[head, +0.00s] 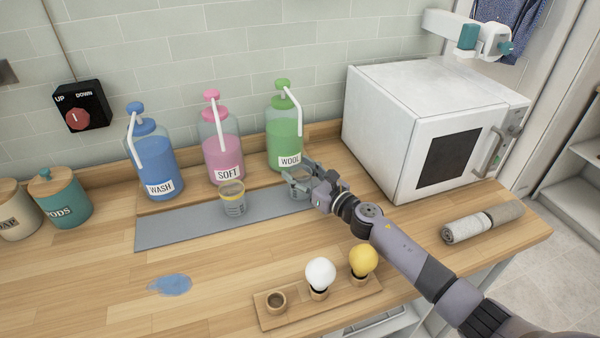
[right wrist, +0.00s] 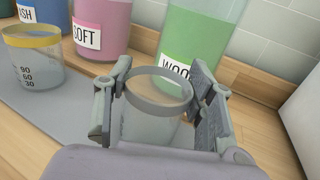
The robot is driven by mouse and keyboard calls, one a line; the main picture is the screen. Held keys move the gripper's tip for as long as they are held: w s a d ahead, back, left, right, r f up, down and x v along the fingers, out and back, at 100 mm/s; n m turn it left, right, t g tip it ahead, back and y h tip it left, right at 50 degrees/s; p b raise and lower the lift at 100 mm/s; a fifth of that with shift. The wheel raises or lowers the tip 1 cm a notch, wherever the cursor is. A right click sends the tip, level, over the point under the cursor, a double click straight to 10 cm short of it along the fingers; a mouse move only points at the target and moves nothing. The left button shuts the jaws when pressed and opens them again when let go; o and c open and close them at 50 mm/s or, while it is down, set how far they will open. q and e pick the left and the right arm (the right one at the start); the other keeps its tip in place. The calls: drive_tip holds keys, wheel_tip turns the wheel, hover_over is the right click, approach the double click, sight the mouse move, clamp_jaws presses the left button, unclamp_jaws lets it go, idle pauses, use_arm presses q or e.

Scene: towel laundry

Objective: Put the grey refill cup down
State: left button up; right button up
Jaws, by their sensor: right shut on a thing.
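The grey-rimmed clear refill cup (head: 300,189) is between the fingers of my right gripper (head: 301,178), in front of the green WOOL bottle (head: 285,135). In the right wrist view the cup (right wrist: 155,108) looks upright, with a finger on either side. Its base is hidden, so I cannot tell whether it touches the grey mat (head: 180,229) at its right end. A yellow-rimmed measuring cup (head: 234,202) stands on the mat to the left; it also shows in the right wrist view (right wrist: 32,62). My left gripper is not in view.
The blue WASH bottle (head: 152,155) and pink SOFT bottle (head: 222,150) stand behind the mat. A white microwave-like box (head: 390,130) is at the right. A wooden tray (head: 335,302) with white and yellow balls is in front. A blue puddle (head: 170,285) lies front left.

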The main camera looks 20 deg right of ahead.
drive_tip(key=o, duration=1)
drive_tip(key=shift+f, duration=0.1)
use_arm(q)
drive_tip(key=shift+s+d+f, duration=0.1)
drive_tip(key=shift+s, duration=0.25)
use_arm(e)
drive_tip(key=shift+s, duration=0.1)
drive_tip(key=b+v, duration=0.2)
drive_tip(key=v, duration=0.8)
drive_tip(key=shift+s+d, duration=0.2)
drive_tip(key=shift+s, duration=0.05)
drive_tip(key=shift+s+d, duration=0.25)
drive_tip(key=shift+s, duration=0.3)
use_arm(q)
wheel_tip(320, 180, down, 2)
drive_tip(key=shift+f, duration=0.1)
